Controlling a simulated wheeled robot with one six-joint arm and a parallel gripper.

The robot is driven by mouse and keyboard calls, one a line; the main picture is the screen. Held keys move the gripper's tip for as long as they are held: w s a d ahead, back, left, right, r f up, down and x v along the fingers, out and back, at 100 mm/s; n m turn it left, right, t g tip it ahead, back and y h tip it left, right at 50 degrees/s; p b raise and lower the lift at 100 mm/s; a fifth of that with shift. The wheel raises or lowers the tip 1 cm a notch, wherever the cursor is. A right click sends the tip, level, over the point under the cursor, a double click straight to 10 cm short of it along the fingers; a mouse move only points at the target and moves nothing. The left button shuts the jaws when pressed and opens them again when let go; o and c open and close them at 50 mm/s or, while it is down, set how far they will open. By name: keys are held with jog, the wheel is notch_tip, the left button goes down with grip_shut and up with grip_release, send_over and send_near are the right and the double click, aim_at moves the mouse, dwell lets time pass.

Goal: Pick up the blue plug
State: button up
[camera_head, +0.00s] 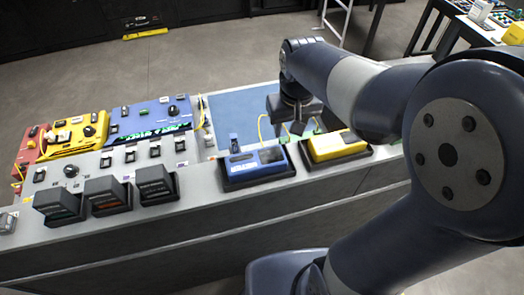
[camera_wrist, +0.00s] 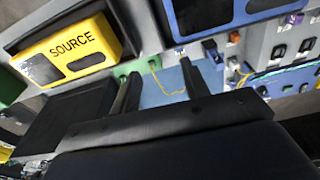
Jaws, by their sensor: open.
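A small blue plug (camera_head: 234,143) stands upright just behind the blue device at the mat's left front in the head view. In the wrist view a small blue piece that looks like it (camera_wrist: 212,50) lies right of my fingers. My gripper (camera_head: 297,127) is over the front part of the blue mat, to the right of the plug and apart from it. In the wrist view its two fingers (camera_wrist: 160,84) are spread, with nothing held between them. The fingertips are small and partly dark in the head view.
A blue device (camera_head: 258,165) and a yellow device marked SOURCE (camera_wrist: 72,48) sit along the front edge. A thin yellow cable (camera_wrist: 166,92) runs over the blue mat (camera_head: 235,105), near small green pieces (camera_wrist: 154,62). Coloured switch panels (camera_head: 150,118) stand at left.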

jog(key=w+a+f+g+b, duration=0.1)
jog(key=w+a+f+g, duration=0.15)
jog(key=w+f, duration=0.4)
jog(key=w+a+f+g+b, duration=0.1)
jog(key=w+a+f, duration=0.2)
jog(key=w+f, duration=0.4)
jog(key=s+f+p, duration=0.1)
jog(key=f, duration=0.3)
jog(key=s+f+p, duration=0.1)
jog(key=f, duration=0.2)
jog(key=s+f+p, duration=0.1)
jog(key=f, duration=0.3)
jog(key=shift+d+f, duration=0.2)
jog(key=shift+f, duration=0.1)
jog(key=shift+c, duration=0.4)
grip_shut()
